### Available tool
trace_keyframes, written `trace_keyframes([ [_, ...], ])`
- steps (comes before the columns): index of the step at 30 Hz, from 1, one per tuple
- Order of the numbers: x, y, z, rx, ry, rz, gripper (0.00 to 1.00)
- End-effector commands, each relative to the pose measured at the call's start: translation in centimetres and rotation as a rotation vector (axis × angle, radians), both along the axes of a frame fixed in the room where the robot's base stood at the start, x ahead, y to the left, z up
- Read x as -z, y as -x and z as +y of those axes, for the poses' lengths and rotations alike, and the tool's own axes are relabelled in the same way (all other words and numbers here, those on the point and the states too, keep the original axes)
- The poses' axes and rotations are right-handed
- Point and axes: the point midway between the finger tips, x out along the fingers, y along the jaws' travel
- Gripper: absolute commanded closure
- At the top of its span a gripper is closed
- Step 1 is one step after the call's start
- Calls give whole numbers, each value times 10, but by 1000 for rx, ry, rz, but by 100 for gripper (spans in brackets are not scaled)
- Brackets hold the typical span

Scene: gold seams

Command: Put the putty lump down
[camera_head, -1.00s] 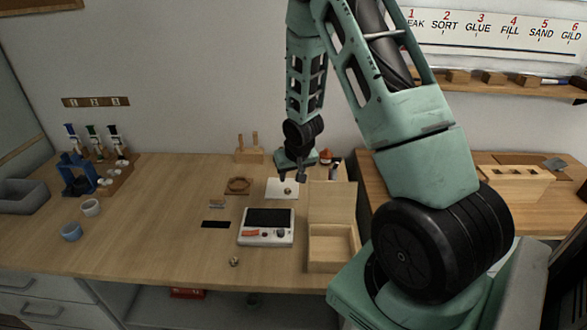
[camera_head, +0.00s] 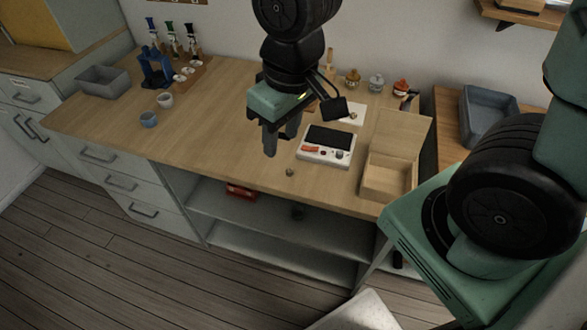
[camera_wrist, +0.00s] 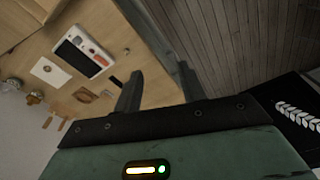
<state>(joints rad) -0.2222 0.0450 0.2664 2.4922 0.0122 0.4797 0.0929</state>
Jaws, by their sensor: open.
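My gripper (camera_head: 281,140) is open, with nothing between its fingers. It hangs over the front part of the wooden workbench (camera_head: 215,140), left of the white device. In the wrist view its two fingers (camera_wrist: 160,85) stand apart with a clear gap. A small dull lump (camera_head: 289,172) lies on the bench near the front edge, and it also shows in the wrist view (camera_wrist: 127,50). Another small lump (camera_head: 352,116) sits on a white card (camera_head: 345,111) at the back. Both are too small to tell which one is putty.
A white device with a dark panel (camera_head: 326,144) stands right of my gripper. An open wooden box (camera_head: 388,182) is at the bench's right end. Small cups (camera_head: 148,119) and a grey tray (camera_head: 103,78) are at the left. The bench's middle left is clear.

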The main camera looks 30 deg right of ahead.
Motion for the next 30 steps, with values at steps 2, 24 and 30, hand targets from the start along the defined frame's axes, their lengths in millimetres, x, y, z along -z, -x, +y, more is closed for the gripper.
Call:
trace_keyframes([
  [2, -11, 39, 21, -122, 10, 29, 59],
  [24, -21, 98, 38, -292, 38, 85, 59],
  [30, -21, 98, 38, -291, 38, 85, 59],
])
